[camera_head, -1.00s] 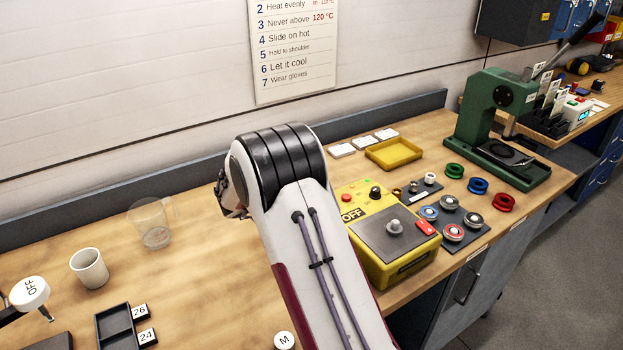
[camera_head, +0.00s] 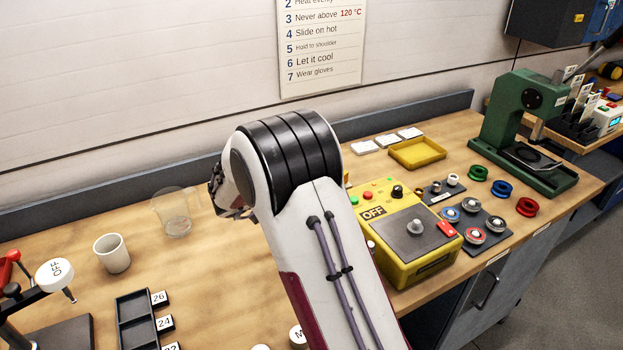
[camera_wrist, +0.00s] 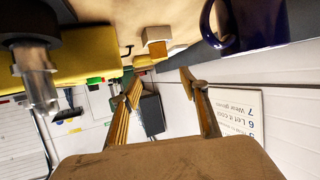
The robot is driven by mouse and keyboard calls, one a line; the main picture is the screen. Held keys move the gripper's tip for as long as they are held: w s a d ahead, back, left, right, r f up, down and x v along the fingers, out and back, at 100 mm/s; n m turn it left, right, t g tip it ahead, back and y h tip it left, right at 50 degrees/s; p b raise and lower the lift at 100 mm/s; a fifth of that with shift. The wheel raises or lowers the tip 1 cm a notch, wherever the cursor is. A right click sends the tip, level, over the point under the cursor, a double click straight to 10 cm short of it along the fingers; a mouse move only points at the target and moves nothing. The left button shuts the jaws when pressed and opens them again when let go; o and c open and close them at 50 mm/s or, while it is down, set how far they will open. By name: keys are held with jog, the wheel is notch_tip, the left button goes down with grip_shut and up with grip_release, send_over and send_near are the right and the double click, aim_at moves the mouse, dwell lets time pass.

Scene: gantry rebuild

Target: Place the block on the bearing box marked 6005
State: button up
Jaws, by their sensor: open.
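In the wrist view my gripper (camera_wrist: 160,79) is open, with nothing between its fingers. A small block-shaped thing (camera_wrist: 154,37), tan with a pale face, sits on the bench beyond the fingertips; I cannot tell whether it is the task's block. In the head view three flat white boxes (camera_head: 387,141) lie in a row behind the yellow tray (camera_head: 417,161). Any markings on them are too small to read, so I cannot tell which is 6005. My arm hides part of the bench, and the fingers do not show there.
A dark blue mug (camera_wrist: 238,27) is close by in the wrist view. The yellow heater (camera_head: 416,272) stands right of my arm, with bearings (camera_head: 472,206) and coloured rings (camera_head: 503,189) beyond. A glass beaker (camera_head: 176,222) and a white cup (camera_head: 112,255) stand left.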

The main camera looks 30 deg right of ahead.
dwell(0.4)
jog(key=w+a+r+n+t+y, duration=0.2)
jog(key=a+r+n+t+y, duration=0.5)
jog(key=a+r, duration=0.8)
jog(key=s+a+r+n+y, duration=0.2)
jog(key=s+a+r+y, duration=0.25)
jog(key=s, duration=0.25)
jog(key=s+a+f+n+g+y, duration=0.1)
jog(key=s+a+f+n+g, duration=0.15)
jog(key=s, duration=0.95)
jog(key=s+a+f+n+g+y, duration=0.1)
jog(key=s+f+n+g+y, duration=0.15)
jog(key=s, duration=0.95)
jog(key=s+d+f+g+h, duration=0.1)
jog(key=s+f, duration=0.4)
jog(key=s, duration=0.5)
jog(key=d+h, duration=0.1)
jog(key=d, duration=0.1)
jog(key=shift+s+d+h, duration=0.2)
jog(key=shift+d+h, duration=0.1)
jog(key=shift+d, duration=0.1)
